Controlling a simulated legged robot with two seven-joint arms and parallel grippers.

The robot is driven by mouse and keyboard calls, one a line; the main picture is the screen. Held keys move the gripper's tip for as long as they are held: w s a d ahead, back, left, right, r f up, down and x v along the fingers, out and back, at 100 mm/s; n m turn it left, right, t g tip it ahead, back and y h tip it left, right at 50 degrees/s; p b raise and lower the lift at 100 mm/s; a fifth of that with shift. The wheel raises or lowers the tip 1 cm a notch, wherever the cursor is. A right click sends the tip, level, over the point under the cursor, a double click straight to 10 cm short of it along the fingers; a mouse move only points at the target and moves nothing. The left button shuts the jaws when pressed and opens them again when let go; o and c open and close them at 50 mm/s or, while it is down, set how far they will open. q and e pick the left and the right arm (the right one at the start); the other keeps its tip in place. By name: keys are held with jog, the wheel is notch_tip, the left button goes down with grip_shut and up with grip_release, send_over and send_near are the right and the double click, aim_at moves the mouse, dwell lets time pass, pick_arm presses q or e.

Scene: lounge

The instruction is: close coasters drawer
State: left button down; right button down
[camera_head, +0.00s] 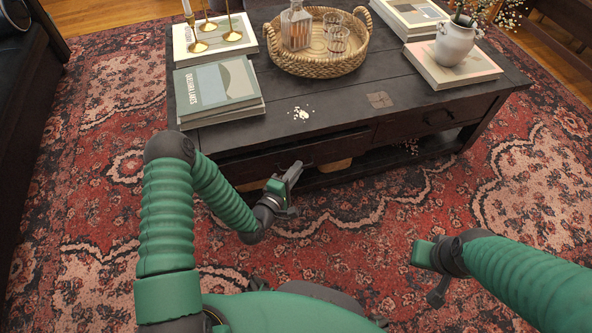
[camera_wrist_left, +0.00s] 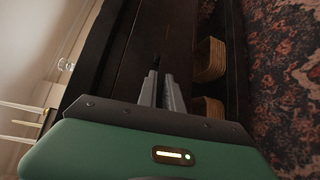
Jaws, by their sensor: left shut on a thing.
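The dark wooden coffee table (camera_head: 350,120) has two drawers in its near side. The left drawer (camera_head: 250,165) appears to stand slightly out from under the tabletop, with a dark gap above its front. My left gripper (camera_head: 292,172) is at the middle of that drawer front, shut on what appears to be its handle, which the fingers largely hide. In the left wrist view the two grey fingers (camera_wrist_left: 162,90) lie close together against the drawer front (camera_wrist_left: 150,45). My right gripper (camera_head: 432,270) is over the rug, away from the table; its opening is unclear. No coasters are visible.
The tabletop holds books (camera_head: 220,90), candlesticks (camera_head: 232,30), a wicker tray (camera_head: 318,62) with a decanter and glasses, and a white vase (camera_head: 455,42). Wicker baskets (camera_wrist_left: 209,60) sit on the lower shelf. The patterned rug (camera_head: 350,235) in front is clear.

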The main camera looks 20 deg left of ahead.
pick_arm(q)
jog(key=shift+w+a+f, duration=0.1)
jog(key=shift+w+a, duration=0.45)
jog(key=shift+w, duration=0.25)
jog(key=shift+w+a, duration=0.55)
jog(key=shift+w, duration=0.25)
jog(key=c, duration=1.5)
grip_release()
jog(key=shift+w, duration=0.15)
jog(key=p+v, duration=0.7)
jog(key=v, duration=1)
jog(key=shift+p, duration=0.35)
jog(key=shift+f, duration=0.15)
